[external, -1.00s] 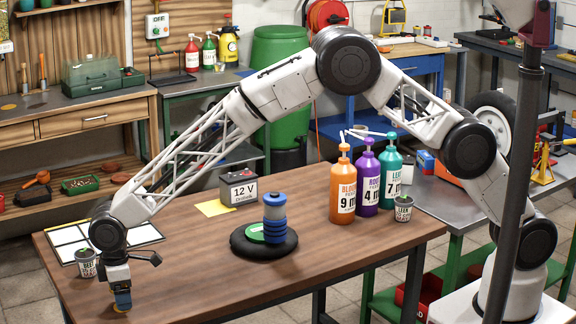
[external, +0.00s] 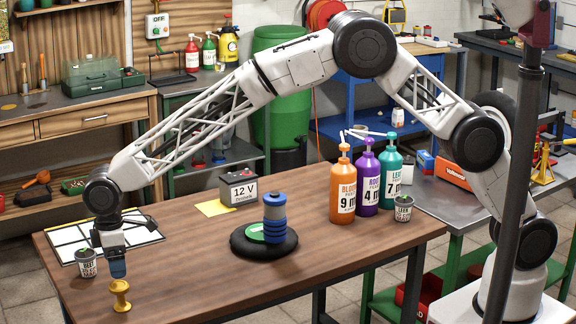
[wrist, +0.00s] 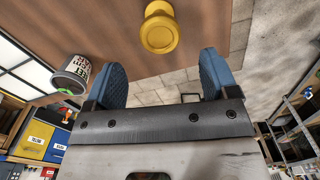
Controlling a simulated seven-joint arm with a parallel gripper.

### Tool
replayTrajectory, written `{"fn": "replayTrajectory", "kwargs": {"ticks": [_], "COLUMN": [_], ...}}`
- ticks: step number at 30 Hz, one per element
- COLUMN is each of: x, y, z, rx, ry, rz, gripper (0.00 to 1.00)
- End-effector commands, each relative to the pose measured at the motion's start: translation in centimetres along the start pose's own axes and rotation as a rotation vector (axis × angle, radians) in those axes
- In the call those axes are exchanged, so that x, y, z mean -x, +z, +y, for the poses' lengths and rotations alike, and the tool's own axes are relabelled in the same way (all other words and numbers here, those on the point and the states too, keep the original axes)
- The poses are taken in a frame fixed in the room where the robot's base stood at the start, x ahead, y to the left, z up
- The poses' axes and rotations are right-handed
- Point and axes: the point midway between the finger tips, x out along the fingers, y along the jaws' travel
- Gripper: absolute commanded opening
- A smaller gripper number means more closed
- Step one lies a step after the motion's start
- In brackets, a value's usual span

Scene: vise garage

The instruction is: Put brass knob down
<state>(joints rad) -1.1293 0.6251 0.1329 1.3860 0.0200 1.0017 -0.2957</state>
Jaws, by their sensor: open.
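The brass knob (external: 121,295) stands upright near the left front end of the wooden table. In the wrist view the yellow knob (wrist: 159,29) sits beyond the fingertips, between the two blue fingers in line but apart from them. My gripper (external: 118,275) hangs just above the knob in the external view, pointing down. In the wrist view my gripper (wrist: 162,75) is open and empty, with a wide gap between its fingers.
A small labelled pot (external: 87,263) stands just left of my gripper, close to it. A white-paned panel (external: 75,240) lies behind. A black disc with a blue stack (external: 274,218), a 12 V battery (external: 244,188) and pump bottles (external: 343,190) stand further right. The table's front middle is clear.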

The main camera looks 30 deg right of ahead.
Motion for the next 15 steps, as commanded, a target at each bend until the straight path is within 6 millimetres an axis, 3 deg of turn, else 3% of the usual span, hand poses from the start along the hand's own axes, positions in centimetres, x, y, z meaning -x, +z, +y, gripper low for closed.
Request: {"fn": "replayTrajectory", "kwargs": {"ticks": [6,15], "x": [2.5,3.4], "y": [0.0,0.0], "z": [0.0,0.0], "rx": [0.0,0.0], "ry": [0.0,0.0], "rz": [0.0,-0.002], "gripper": [0.8,0.8]}}
